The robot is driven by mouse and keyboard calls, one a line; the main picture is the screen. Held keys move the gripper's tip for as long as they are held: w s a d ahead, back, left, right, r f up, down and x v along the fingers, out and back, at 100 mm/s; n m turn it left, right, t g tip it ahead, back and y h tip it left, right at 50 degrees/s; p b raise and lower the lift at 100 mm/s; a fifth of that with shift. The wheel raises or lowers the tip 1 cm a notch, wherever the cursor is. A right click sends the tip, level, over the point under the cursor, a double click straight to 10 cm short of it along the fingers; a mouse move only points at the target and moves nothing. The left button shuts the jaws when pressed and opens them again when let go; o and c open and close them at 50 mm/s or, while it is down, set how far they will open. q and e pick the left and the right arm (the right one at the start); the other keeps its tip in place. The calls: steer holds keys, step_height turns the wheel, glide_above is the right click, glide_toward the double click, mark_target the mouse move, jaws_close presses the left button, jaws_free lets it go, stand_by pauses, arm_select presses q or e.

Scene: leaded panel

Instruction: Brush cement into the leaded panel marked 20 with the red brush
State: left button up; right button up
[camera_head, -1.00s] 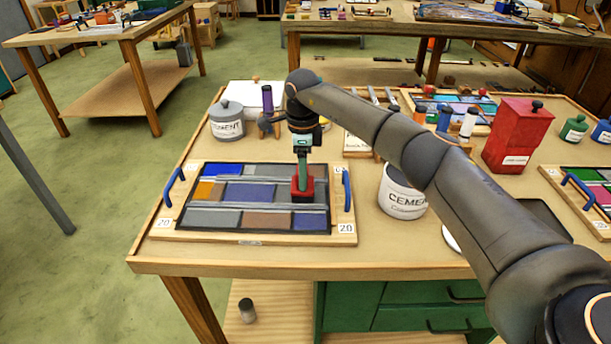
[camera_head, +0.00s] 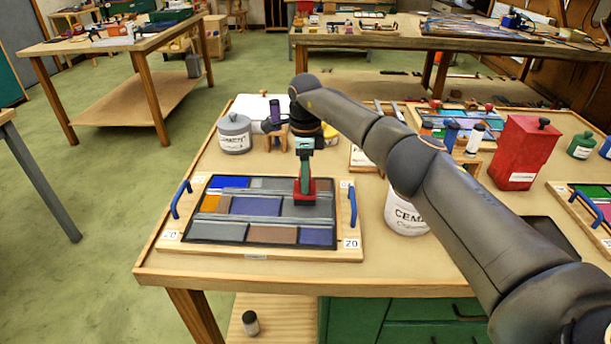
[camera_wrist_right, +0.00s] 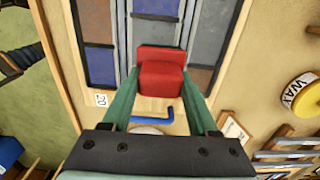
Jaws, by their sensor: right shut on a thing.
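The leaded panel (camera_head: 255,206) lies flat in a wooden frame with blue handles (camera_head: 352,205) at the near left of the table. Its corner tag (camera_head: 350,243) reads 20. My right gripper (camera_head: 305,172) is above the panel's right part, shut on the red brush (camera_head: 305,196). In the right wrist view the red brush (camera_wrist_right: 161,78) sits between the green fingers, over the panes (camera_wrist_right: 98,60). I cannot tell whether its underside touches the glass. The white cement bucket (camera_head: 404,216) stands right of the panel, partly behind my right arm. My left gripper is not in view.
A grey cement pot (camera_head: 234,136) stands behind the panel. A red canister (camera_head: 522,152) and another panel with a blue handle (camera_head: 588,205) are at the right. My right arm spans the table's middle. Bare tabletop runs along the near edge.

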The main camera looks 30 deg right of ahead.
steer(key=shift+r+p, duration=1.7)
steer(key=shift+r, duration=0.5)
steer(key=shift+f, duration=0.1)
